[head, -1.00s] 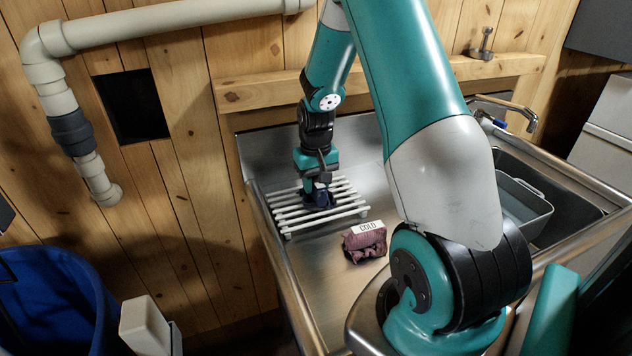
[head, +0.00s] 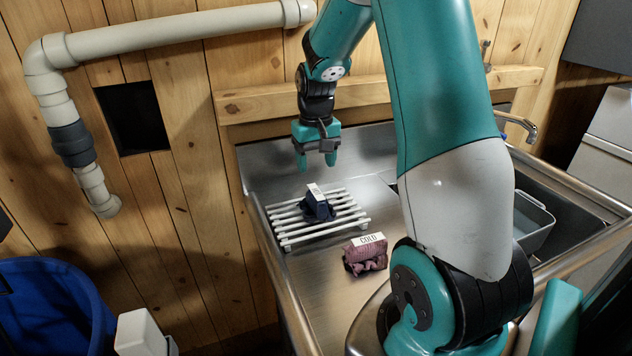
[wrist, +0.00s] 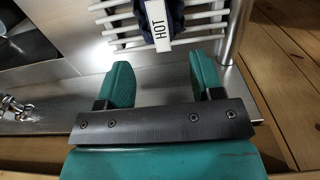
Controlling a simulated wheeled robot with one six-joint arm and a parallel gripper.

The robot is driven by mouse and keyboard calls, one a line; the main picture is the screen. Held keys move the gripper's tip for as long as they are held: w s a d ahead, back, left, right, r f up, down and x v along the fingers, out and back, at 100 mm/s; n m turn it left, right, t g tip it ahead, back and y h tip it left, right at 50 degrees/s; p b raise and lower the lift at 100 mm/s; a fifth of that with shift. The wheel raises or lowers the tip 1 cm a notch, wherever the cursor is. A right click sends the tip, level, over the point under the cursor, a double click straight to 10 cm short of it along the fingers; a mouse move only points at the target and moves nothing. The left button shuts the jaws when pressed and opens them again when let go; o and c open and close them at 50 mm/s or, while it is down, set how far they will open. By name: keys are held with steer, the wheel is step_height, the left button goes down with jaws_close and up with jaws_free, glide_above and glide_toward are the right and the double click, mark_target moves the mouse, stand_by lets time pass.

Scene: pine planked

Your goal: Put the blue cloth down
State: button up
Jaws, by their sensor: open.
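The blue cloth (head: 318,207) is a dark blue crumpled bundle with a white label. It rests on the white slatted rack (head: 290,241). In the wrist view the cloth (wrist: 176,22) shows at the top edge, partly cut off, and its label reads HOT. My gripper (head: 317,164) is open and empty, above the cloth and apart from it. In the wrist view the two teal fingers of my gripper (wrist: 163,78) stand wide apart with nothing between them.
A mauve cloth (head: 366,256) labelled COLD lies on the steel counter (head: 318,284) in front of the rack. A sink basin with a grey tub (head: 533,222) is at the right. A blue bin (head: 50,300) stands at lower left. Pine walls stand behind.

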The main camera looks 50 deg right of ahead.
steer(key=s+a+r+n+t+y, duration=0.1)
steer(key=s+a+r+n, duration=0.2)
steer(key=a, duration=0.7)
steer(key=s+a+r+n+y, duration=0.1)
steer(key=a+r+n, duration=0.3)
steer(key=a, duration=0.5)
steer(key=s+a+r+n+y, duration=0.1)
steer(key=s+a+n, duration=0.1)
steer(key=s+a, duration=0.5)
steer(key=s+a+r+n+g+y, duration=0.1)
steer(key=s+a+n, duration=0.2)
steer(key=s+a, duration=0.4)
steer(key=shift+s+a+r, duration=0.15)
steer(key=shift+s+r, duration=0.15)
steer(key=shift+s, duration=0.45)
